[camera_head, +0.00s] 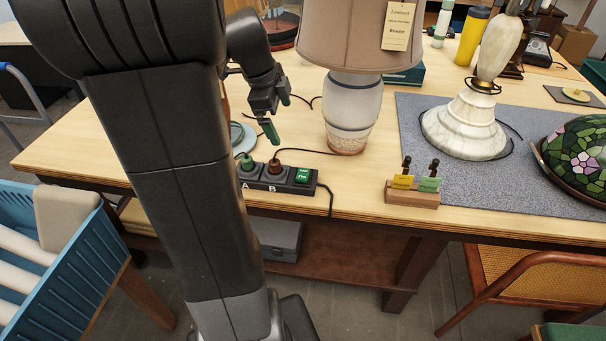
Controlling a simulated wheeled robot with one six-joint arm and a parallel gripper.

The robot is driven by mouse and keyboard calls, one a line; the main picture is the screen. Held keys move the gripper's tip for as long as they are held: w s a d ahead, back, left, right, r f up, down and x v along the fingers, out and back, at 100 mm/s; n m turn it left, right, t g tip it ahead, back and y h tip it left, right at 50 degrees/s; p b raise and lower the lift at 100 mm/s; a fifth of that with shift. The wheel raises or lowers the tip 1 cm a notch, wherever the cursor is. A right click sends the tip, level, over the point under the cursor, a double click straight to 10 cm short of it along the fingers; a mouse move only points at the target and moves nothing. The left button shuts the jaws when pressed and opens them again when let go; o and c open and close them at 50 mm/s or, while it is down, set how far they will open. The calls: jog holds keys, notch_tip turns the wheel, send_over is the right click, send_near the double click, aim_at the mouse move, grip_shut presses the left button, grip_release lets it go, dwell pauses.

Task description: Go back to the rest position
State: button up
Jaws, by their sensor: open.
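My gripper (276,117) is open and empty. It hangs above the table just behind the power strip (277,180), with green fingertips pointing down. It appears apart from the strip. The strip has outlets marked A and B, a green plug (247,162) at A, a brown plug (275,167) at B, and a lit green switch (303,175). To the right stands a table lamp with a pale ceramic base (352,108) and a beige shade (359,40) carrying a tag (398,25). My arm hides part of the table's left side.
A wooden block (412,194) with yellow and green tags stands near the front edge. A grey mat (415,125) bears a marble lamp base (466,127) and a stained-glass shade (580,158). A blue crate (65,262) stands left and a chair (525,275) front right. Bare tabletop (110,130) lies left.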

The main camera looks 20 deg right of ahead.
dwell(0.5)
jog(key=w+p+v, duration=0.1)
jog(key=p+v, duration=0.5)
jog(key=v, duration=0.4)
jog(key=shift+s, duration=0.45)
